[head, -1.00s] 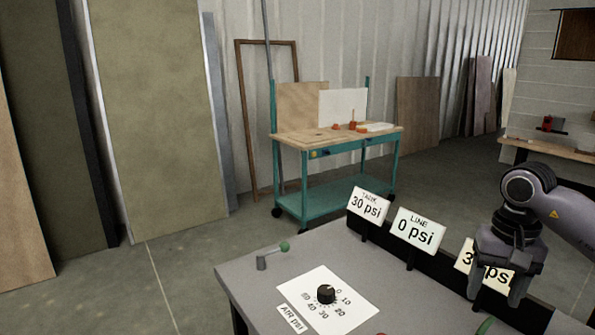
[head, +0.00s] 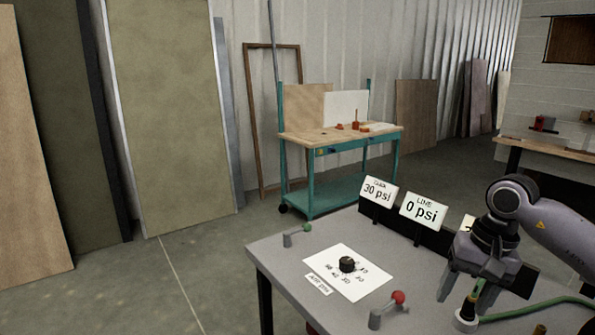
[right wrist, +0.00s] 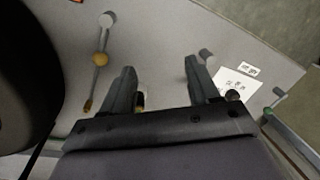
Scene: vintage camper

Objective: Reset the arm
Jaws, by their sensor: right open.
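My right gripper (head: 466,302) is open above the right part of the grey table (head: 290,264). A black dial (head: 347,264) sits on a white printed sheet (head: 375,272), left of the gripper. My left gripper is not in view.
A red-knobbed lever (head: 398,297) and a green-knobbed lever (head: 307,228) stand on the table. Signs reading 30 psi (head: 378,191) and 0 psi (head: 423,211) line its back edge; a third is mostly hidden by my arm. A teal workbench (head: 340,137) stands beyond, across open floor.

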